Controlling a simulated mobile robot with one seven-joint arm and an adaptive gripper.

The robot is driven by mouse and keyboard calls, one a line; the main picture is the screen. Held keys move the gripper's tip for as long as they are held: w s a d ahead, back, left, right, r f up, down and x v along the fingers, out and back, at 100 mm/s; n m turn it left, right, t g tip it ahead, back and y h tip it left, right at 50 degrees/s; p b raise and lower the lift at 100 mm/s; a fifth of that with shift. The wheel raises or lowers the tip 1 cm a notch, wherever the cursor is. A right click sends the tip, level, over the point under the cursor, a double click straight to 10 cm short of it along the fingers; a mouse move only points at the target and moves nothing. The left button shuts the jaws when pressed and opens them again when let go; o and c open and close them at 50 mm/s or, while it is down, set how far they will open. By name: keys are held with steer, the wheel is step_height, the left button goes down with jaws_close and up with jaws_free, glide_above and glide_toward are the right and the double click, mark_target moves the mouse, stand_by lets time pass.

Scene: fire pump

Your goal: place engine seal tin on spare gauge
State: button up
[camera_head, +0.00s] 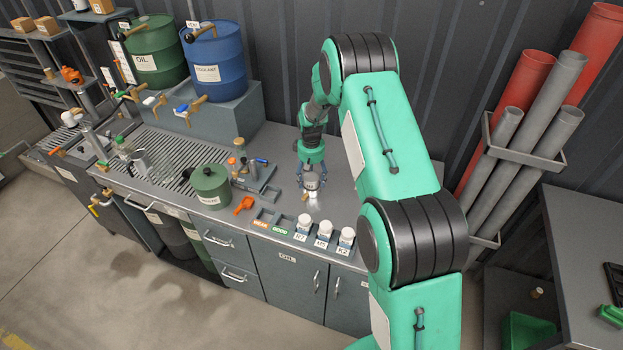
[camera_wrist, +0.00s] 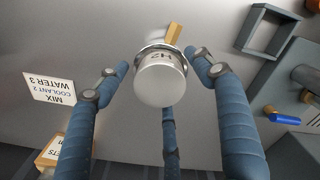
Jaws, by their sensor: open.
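A small silver-white tin (camera_wrist: 160,80) with a label that looks like "H2" stands between my fingers in the wrist view. It also shows under my gripper on the bench in the head view (camera_head: 311,183). My gripper (camera_head: 311,172) is open, with its three blue fingers spread around the tin and gaps visible beside it. A brass stub (camera_wrist: 174,33) juts out from a round metal rim at the tin's far edge, probably the gauge; it shows small in the head view (camera_head: 304,197). How the tin sits on that rim is partly hidden.
Three white-capped jars (camera_head: 324,234) stand at the bench's front edge. A green pot (camera_head: 210,187) and an orange funnel (camera_head: 243,205) are to the left. A square tray frame (camera_wrist: 270,30) and a blue-handled tool (camera_wrist: 284,118) lie beside my gripper. A mix card (camera_wrist: 50,87) lies opposite.

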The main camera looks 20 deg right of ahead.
steer(key=shift+r, duration=0.1)
step_height(320, 180, up, 12)
stand_by(0.8)
steer(key=shift+r, duration=0.15)
stand_by(0.3)
step_height(320, 180, up, 13)
steer(key=t, duration=0.1)
glide_above(311, 177)
steer(key=s+a, duration=0.4)
steer(key=s, duration=0.2)
steer(key=s+a+r+t, duration=0.2)
steer(key=s+a+r, duration=0.3)
steer(key=s+r, duration=0.7)
steer(key=s+a+r+t, duration=0.1)
steer(key=s+a+r, duration=0.1)
steer(key=s, duration=0.7)
steer(key=s+a+r+m, duration=0.1)
steer(key=s+a+r, duration=0.1)
steer(key=s, duration=0.8)
steer(key=s+a+r+t, duration=0.1)
steer(key=s+a+r, duration=0.1)
steer(key=s, duration=0.7)
steer(key=shift+s+a+r+m+t, duration=0.3)
steer(key=shift+s+a+r+m, duration=0.1)
steer(key=shift+r, duration=0.15)
